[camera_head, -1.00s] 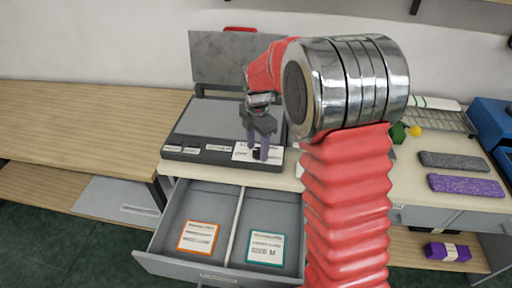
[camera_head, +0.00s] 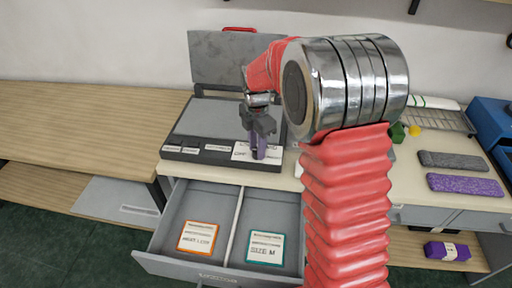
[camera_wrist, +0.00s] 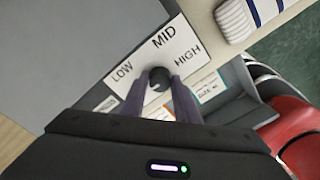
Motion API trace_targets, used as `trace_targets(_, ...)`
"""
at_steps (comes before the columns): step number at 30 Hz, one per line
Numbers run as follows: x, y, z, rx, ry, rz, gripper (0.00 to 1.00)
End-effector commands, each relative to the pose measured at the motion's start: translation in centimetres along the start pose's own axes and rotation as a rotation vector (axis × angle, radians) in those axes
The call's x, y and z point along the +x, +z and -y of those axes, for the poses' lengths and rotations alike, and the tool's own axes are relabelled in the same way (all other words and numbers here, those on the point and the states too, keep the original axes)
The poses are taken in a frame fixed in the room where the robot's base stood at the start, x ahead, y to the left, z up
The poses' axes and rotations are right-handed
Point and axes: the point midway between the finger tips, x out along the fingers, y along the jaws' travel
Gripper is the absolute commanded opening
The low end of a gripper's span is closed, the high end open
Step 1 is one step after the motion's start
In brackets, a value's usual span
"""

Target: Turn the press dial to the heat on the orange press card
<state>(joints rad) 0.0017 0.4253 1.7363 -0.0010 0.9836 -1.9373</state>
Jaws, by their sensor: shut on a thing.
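The press dial (camera_wrist: 157,76) is a small dark round knob on a white plate (camera_wrist: 165,46) marked LOW, MID and HIGH. My gripper (camera_wrist: 158,80) is shut on the dial, one finger on each side. In the head view, my gripper (camera_head: 258,154) is at the front right corner of the press (camera_head: 205,122) and mostly hides the dial. I cannot make out which mark the dial points to. The orange-edged press card (camera_head: 198,250) lies in the open drawer's left compartment. Its small print seems to read HEAT: LOW.
The open drawer (camera_head: 239,214) juts out below the press, with a teal-edged card (camera_head: 265,260), SIZE: M, in its right compartment. Grey (camera_head: 455,160) and purple (camera_head: 465,185) knitted pieces lie on the right. The wooden table (camera_head: 80,125) at left is bare.

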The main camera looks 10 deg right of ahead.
Motion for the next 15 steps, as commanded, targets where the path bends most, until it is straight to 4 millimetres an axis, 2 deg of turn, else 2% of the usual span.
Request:
trace_targets(8,-0.18,-0.02,-0.45,0.125,0.013,0.0,0.06)
trace_targets(15,-0.22,0.0,-0.48,0.317,0.014,-0.001,0.06)
